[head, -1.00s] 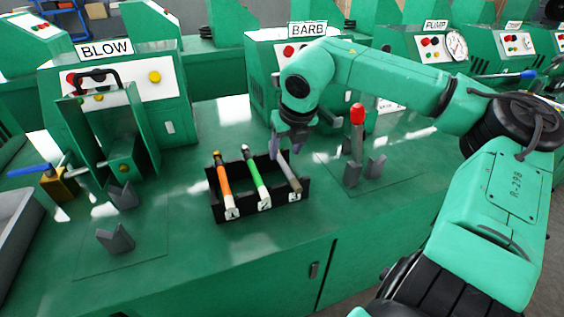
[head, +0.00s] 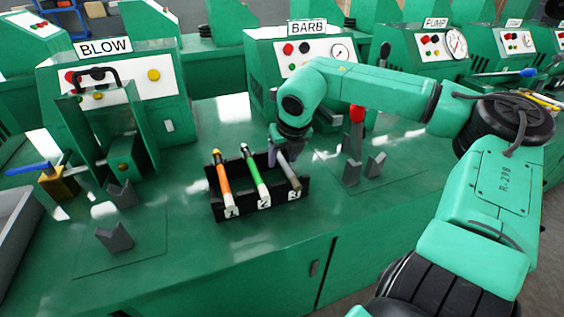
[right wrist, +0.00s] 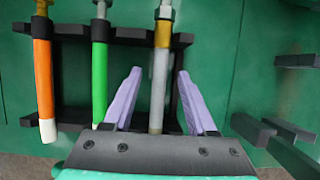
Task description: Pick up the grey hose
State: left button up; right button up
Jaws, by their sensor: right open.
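The grey hose (head: 290,174) lies in the right slot, marked 3, of a black rack (head: 252,211) on the green bench. In the right wrist view the grey hose (right wrist: 159,85) runs between the two purple fingers of my right gripper (right wrist: 158,88). The gripper is open, with a gap on each side of the hose. In the head view my right gripper (head: 284,156) is at the far end of the grey hose and partly hides it. My left gripper is not in view.
An orange hose (head: 222,179) and a green hose (head: 255,174) lie in the rack's other slots. A red-tipped lever (head: 357,125) and grey brackets (head: 375,164) stand right of the rack. The BARB machine (head: 262,75) stands behind. Bench in front of the rack is clear.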

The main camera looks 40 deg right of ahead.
jog(key=shift+f, duration=0.1)
dwell(0.3)
grip_shut()
